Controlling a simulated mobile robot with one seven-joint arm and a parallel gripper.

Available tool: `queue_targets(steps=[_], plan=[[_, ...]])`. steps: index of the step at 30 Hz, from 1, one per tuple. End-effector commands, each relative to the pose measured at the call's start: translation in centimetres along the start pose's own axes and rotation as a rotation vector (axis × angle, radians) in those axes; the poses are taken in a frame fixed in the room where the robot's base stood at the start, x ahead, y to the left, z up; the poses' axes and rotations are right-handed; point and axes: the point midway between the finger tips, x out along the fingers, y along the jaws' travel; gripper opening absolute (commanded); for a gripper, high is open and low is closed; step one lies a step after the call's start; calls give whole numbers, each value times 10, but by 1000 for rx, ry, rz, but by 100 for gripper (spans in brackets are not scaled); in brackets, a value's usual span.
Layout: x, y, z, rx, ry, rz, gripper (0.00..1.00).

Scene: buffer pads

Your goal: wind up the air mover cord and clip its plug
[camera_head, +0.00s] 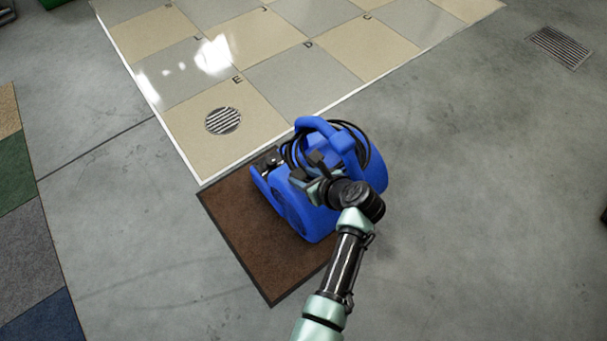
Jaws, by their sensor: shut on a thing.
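The blue air mover (312,222) stands partly on a brown mat, with its blue handle (318,126) at the top. Its black cord (366,143) lies in loops around the handle area. My gripper (309,168) is at the upper side of the air mover, beside the cord loops. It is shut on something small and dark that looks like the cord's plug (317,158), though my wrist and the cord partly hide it. The clip cannot be made out clearly.
The brown mat (233,225) lies under the air mover. A tiled floor panel (200,150) with lettered squares and a round drain (222,120) lies behind. Carpet samples (25,250) run along the left edge. Bare concrete (480,210) is clear to the right.

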Motion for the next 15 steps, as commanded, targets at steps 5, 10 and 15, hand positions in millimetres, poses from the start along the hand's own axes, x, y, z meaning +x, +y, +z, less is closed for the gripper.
queue_targets(steps=[5, 10, 15], plan=[[1, 0, -1, 0, -1, 0, 0], [1, 0, -1, 0, 0, 0, 58], [1, 0, -1, 0, 0, 0, 79]])
